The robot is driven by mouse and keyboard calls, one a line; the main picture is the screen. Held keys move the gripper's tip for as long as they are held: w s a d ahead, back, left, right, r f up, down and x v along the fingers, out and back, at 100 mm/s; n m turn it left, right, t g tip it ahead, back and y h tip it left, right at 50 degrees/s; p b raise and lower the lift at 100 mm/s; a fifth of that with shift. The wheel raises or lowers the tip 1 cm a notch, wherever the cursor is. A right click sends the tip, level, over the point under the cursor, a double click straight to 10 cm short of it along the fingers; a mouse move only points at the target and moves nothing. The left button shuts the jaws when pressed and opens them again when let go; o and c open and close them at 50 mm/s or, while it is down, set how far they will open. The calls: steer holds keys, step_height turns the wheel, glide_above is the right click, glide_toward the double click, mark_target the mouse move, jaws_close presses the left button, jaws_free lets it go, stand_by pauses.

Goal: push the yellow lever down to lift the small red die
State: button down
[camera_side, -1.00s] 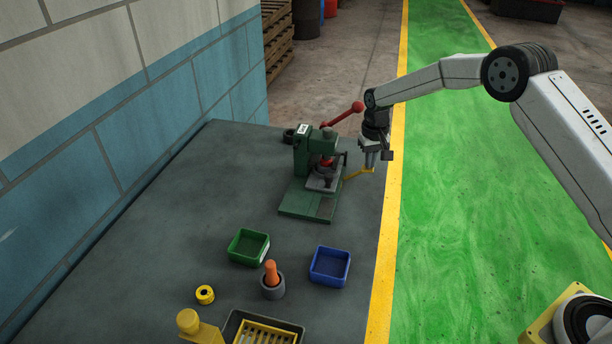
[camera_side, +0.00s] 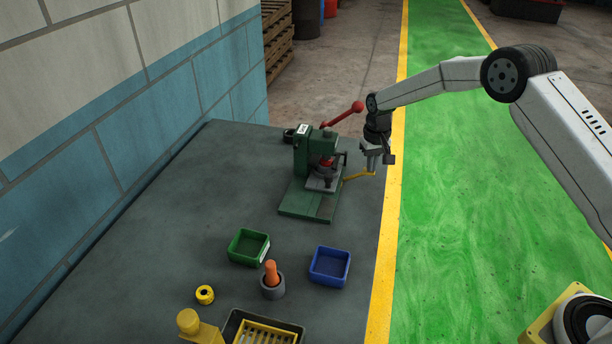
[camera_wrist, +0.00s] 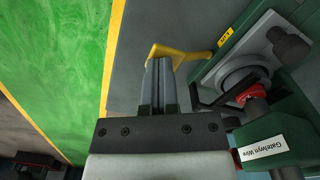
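The yellow lever (camera_side: 358,177) sticks out to the right from the low front of the green press (camera_side: 302,158). In the wrist view the yellow lever (camera_wrist: 192,56) runs from the press to a bent end by my fingertips. My gripper (camera_side: 371,170) is over the lever's outer end. In the wrist view my gripper (camera_wrist: 160,62) has its fingers together, with the tips at or touching the lever. The small red die (camera_side: 327,162) sits inside the press and is partly hidden. The red die also shows in the wrist view (camera_wrist: 252,94), partly covered by dark parts.
A red-knobbed handle (camera_side: 342,115) rises from the press. A green tray (camera_side: 248,246), a blue tray (camera_side: 330,266), a grey pot with an orange handle (camera_side: 272,282) and a yellow ring (camera_side: 205,294) stand on the bench nearer the camera. The bench's right edge lies close to my gripper.

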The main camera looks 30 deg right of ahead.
mark_target(374, 173)
steer(key=shift+s+d+f, duration=0.15)
steer(key=shift+s+f, duration=0.05)
steer(key=shift+f, duration=0.55)
steer(key=shift+s+d+f, duration=0.15)
steer(key=shift+f, duration=0.6)
stand_by(0.9)
steer(key=shift+f, duration=0.1)
stand_by(0.4)
steer(key=shift+w+a+r, duration=0.25)
steer(key=shift+r, duration=1.5)
steer(key=shift+w+a+r, duration=0.25)
steer(key=shift+r, duration=1.5)
steer(key=shift+w+a+r, duration=0.25)
steer(key=shift+r, duration=1.5)
steer(key=s+a+r+n+t, duration=0.1)
steer(key=s+a, duration=0.1)
steer(key=s, duration=1.3)
steer(key=s+a+r+n+t, duration=0.1)
steer(key=s+a+n, duration=0.1)
steer(key=s, duration=1.3)
steer(key=shift+a+r+t, duration=0.15)
steer(key=shift+t, duration=0.15)
